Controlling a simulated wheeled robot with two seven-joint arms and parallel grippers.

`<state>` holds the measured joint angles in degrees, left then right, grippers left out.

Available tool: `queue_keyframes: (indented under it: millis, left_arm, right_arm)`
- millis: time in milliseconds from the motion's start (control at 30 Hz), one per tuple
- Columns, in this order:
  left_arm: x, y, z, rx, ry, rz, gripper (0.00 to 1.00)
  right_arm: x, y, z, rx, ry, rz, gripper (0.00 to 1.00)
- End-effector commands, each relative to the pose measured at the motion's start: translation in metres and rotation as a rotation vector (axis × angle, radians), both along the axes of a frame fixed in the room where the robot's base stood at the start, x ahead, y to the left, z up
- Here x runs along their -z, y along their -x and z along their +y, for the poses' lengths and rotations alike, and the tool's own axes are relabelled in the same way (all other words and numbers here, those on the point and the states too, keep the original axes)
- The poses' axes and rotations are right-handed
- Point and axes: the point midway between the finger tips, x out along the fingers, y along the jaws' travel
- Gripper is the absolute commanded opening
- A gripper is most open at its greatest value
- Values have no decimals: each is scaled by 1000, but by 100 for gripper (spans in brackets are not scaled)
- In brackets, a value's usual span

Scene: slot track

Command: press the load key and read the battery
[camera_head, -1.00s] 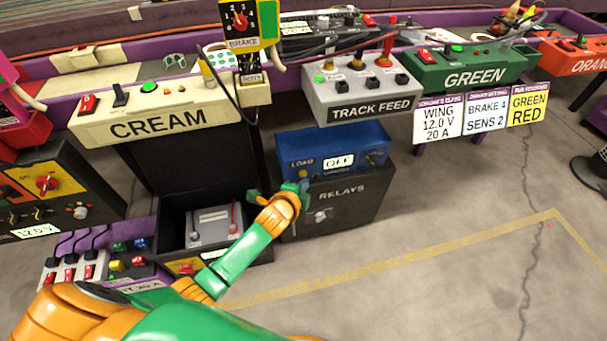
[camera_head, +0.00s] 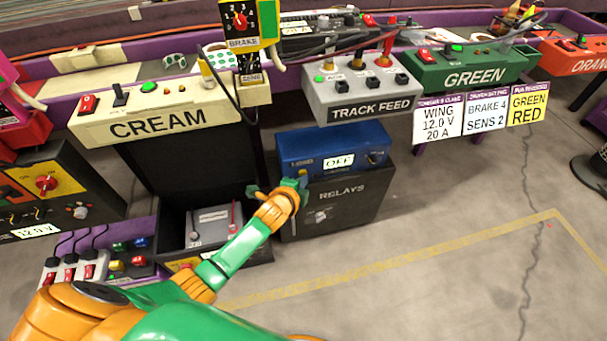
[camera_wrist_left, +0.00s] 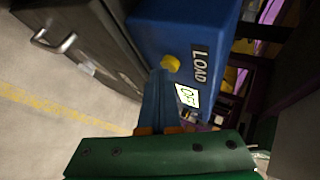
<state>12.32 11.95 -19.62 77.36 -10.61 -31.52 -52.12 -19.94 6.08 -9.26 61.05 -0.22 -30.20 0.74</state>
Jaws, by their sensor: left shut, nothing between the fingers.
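The blue load tester (camera_head: 335,143) sits on the black relays box and shows OFF on its white display (camera_head: 339,161). In the left wrist view its yellow load key (camera_wrist_left: 171,63) is beside the LOAD label, and the display (camera_wrist_left: 187,95) is partly hidden. My left gripper (camera_head: 300,184) is shut and empty, low in front of the tester's left side. In the left wrist view its blue fingers (camera_wrist_left: 160,95) end close to the yellow key; I cannot tell if they touch. The grey battery (camera_head: 208,224) stands in an open black bin. My right gripper is out of view.
The relays box (camera_head: 345,205) is directly below the tester. Floor to the right is open, with a yellow line (camera_head: 430,247).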

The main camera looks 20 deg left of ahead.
Motion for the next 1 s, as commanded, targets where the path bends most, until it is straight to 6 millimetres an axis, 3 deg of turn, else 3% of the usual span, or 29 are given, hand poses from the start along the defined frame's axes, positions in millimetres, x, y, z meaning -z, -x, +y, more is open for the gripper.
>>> queue_keyframes:
  millis: [567, 1000]
  left_arm:
    - [-1, -2, 2, 0, 0, -1, 0]
    - [0, 12, -8, -1, 1, 0, 0]
  right_arm:
    - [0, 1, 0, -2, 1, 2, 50]
    - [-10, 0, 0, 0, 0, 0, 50]
